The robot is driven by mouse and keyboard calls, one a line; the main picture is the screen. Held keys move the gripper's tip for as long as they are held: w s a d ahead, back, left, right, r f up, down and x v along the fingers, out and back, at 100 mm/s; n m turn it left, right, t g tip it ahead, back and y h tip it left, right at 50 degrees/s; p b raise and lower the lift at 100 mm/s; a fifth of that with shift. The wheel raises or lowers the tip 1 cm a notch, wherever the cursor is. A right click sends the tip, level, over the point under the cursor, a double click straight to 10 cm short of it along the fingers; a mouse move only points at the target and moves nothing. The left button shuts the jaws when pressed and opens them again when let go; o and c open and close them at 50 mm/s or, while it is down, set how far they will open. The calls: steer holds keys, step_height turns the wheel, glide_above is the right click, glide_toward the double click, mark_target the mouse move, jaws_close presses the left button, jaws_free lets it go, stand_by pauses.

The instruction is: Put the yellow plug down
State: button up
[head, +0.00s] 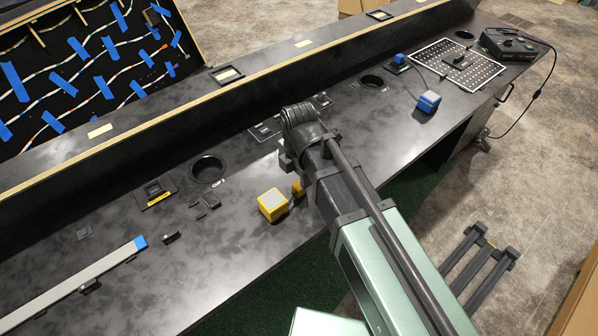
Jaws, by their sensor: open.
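A small yellow piece, which looks like the yellow plug (298,188), shows beside a yellow box with a pale top (273,204) on the dark console, near its front edge. My gripper (290,162) is just above and behind the small yellow piece, open, and partly hidden by my own arm. The view does not show clearly whether the jaws touch the plug or whether it rests on the console. A socket plate with a yellow label (156,194) lies to the left.
A round cup hole (208,169) and small black pieces (205,207) lie left of the yellow box. A grey bar with a blue end (85,282) is at lower left. A blue box (428,101) and a dotted panel (455,66) are at right. A raised ledge runs behind.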

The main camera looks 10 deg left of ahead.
step_height(320, 180, up, 6)
steer(key=p, duration=0.4)
steer(key=shift+r, duration=0.25)
steer(key=shift+f, duration=0.1)
steer(key=s+d+m, duration=0.1)
steer(key=d+m, duration=2.7)
steer(key=d, duration=0.1)
steer(key=shift+s, duration=0.25)
